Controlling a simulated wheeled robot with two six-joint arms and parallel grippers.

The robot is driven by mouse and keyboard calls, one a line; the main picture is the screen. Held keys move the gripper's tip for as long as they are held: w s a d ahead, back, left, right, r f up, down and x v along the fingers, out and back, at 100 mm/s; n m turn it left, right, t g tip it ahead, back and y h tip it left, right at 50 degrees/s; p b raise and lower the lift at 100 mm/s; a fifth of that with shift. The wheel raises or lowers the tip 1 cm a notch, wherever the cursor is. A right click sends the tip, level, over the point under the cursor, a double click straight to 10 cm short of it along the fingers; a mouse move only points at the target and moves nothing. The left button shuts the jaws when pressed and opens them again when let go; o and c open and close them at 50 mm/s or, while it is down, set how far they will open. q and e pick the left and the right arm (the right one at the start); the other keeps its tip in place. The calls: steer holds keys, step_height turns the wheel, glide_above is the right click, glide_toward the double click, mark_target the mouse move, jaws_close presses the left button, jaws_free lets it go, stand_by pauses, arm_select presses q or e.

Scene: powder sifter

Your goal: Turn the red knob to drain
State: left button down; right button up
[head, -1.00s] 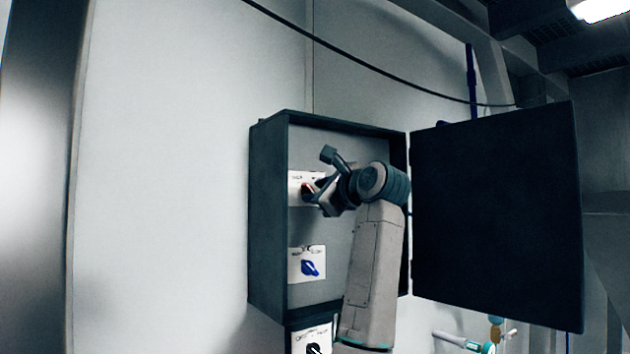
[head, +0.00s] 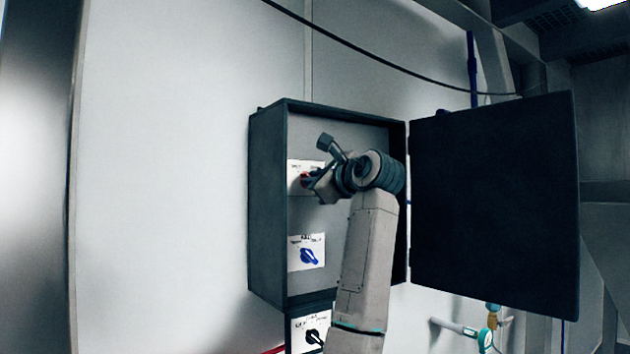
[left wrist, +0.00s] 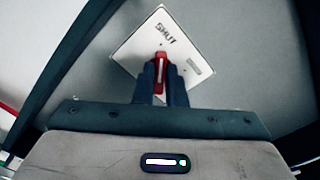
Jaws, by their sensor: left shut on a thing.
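The red knob (head: 305,180) sits on a white plate (head: 296,166) inside the open dark cabinet. In the left wrist view the red knob (left wrist: 160,72) stands between my two dark fingers, its pale line running up and down the picture. The plate (left wrist: 140,48) looks tilted there, with the word SHUT at its upper part and another mark at the right corner that I cannot read. My left gripper (head: 315,184) is shut on the knob; it also shows in the left wrist view (left wrist: 161,84). My right gripper is not in view.
A blue knob (head: 309,257) is below in the cabinet (head: 268,200), and a black knob (head: 314,337) is lower, beneath the cabinet. The cabinet door (head: 495,200) stands open to the right of my arm. Pipe-like parts (head: 455,327) show at lower right.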

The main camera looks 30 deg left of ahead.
arm_select(q)
steer(key=m+b, duration=0.1)
steer(key=m, duration=0.4)
steer(key=m+b, duration=0.1)
steer(key=m, duration=0.5)
steer(key=w+m+b, duration=0.1)
steer(key=m+b, duration=0.1)
steer(key=m, duration=0.4)
steer(key=shift+d, duration=0.25)
steer(key=shift+m, duration=0.3)
steer(key=c, duration=1.5)
jaws_free()
steer(key=shift+d, duration=0.1)
